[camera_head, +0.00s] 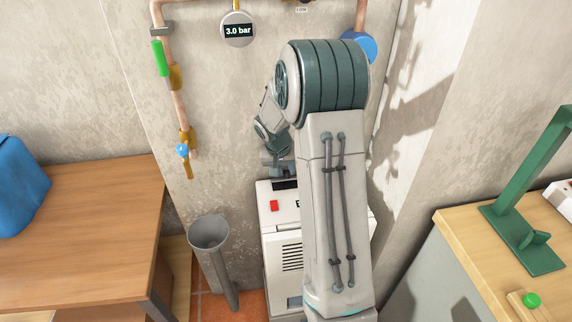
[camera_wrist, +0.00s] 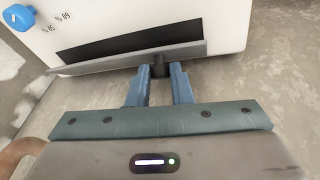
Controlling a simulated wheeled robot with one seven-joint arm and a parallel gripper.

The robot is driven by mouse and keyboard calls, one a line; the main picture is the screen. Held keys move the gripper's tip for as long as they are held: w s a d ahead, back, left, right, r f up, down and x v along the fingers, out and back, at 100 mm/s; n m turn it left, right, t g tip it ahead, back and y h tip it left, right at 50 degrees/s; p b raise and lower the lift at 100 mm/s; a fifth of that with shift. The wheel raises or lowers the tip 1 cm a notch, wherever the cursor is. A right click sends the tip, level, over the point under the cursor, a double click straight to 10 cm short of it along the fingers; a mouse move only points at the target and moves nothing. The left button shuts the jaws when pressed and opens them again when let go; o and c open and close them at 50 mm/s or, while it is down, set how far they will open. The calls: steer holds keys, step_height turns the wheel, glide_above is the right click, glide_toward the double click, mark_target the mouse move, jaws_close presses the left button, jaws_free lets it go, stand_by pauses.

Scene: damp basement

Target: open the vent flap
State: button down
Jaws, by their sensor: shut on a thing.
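The vent flap (camera_wrist: 100,64) is a long grey strip along the edge of the white dehumidifier-like machine in the wrist view. A dark slot (camera_wrist: 130,42) shows beside it, so the flap stands at least partly away from the slot. The flap is hard to make out there, and my arm hides the machine's right part.
The machine has a red switch (camera_head: 274,206) and a blue knob (camera_wrist: 19,17). A grey tube-like bin (camera_head: 211,236) stands left of it. A wooden table (camera_head: 80,225) is at left, a workbench (camera_head: 480,245) at right. Copper piping (camera_head: 168,60) runs up the wall.

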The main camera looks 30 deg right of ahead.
stand_by(0.3)
steer(key=c, duration=1.3)
jaws_free()
steer(key=shift+r, duration=0.1)
steer(key=v, duration=1.3)
steer(key=shift+r+b, duration=0.3)
steer(key=shift+b, duration=0.05)
steer(key=shift+a, duration=0.1)
